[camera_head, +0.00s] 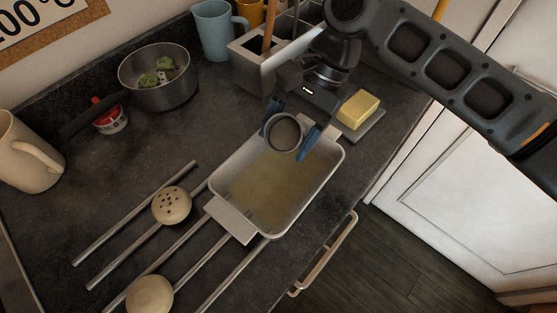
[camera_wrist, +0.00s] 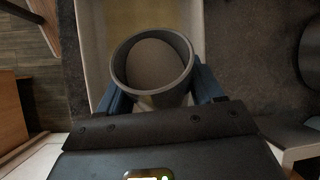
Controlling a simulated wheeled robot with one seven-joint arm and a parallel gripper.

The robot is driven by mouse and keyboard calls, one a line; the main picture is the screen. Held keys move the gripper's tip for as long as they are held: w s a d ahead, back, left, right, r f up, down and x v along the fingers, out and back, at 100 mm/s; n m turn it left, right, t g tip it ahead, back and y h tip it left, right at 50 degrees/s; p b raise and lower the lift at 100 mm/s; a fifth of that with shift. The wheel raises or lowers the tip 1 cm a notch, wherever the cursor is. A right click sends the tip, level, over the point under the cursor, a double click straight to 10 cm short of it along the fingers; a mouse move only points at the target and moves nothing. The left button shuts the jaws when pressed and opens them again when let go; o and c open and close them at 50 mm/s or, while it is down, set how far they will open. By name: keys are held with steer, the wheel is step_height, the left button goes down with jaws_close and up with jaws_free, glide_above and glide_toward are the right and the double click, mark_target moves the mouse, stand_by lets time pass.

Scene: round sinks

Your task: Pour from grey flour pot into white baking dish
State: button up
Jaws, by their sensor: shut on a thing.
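The grey flour pot (camera_head: 285,133) is between the blue fingers of my gripper (camera_head: 290,131), over the far end of the white baking dish (camera_head: 222,216). Its round mouth faces the head camera. In the wrist view the pot (camera_wrist: 152,92) shows a brownish-grey round surface inside; I cannot tell whether that is flour or the pot's bottom. The gripper (camera_wrist: 158,92) is shut on the pot's sides. The dish lies flat on the dark counter and its floor looks yellowish tan. No falling stream shows. The dish also shows in the wrist view (camera_wrist: 95,45).
Butter on a board (camera_head: 358,110) lies just right of the dish's far end. A utensil holder (camera_head: 258,62) and blue mug (camera_head: 214,32) stand behind. A saucepan (camera_head: 160,88), red timer (camera_head: 109,117) and cream mug (camera_head: 28,155) are left. Several long-handled utensils (camera_head: 172,205) lie beside the dish.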

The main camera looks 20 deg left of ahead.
steer(key=shift+s+t, duration=0.1)
steer(key=shift+t, duration=0.6)
stand_by(1.0)
steer(key=shift+r+t, duration=0.2)
steer(key=shift+t, duration=0.3)
stand_by(1.2)
steer(key=shift+f+g, duration=0.3)
steer(key=shift+g, duration=0.3)
steer(key=shift+a+g, duration=0.1)
steer(key=shift+g, duration=0.5)
steer(key=shift+w+r+g, duration=0.65)
steer(key=shift+r+g, duration=0.25)
steer(key=shift+g, duration=0.05)
steer(key=shift+w+r+g, duration=0.65)
steer(key=shift+r+g, duration=0.2)
steer(key=shift+g, duration=0.1)
steer(key=shift+w+d+f+m+g+y, duration=0.2)
steer(key=shift+w+m+g+y, duration=0.25)
steer(key=shift+g, duration=0.45)
steer(key=shift+w+r+g, duration=0.45)
steer(key=shift+r+g, duration=0.15)
steer(key=shift+g, duration=0.2)
steer(key=shift+w, duration=0.1)
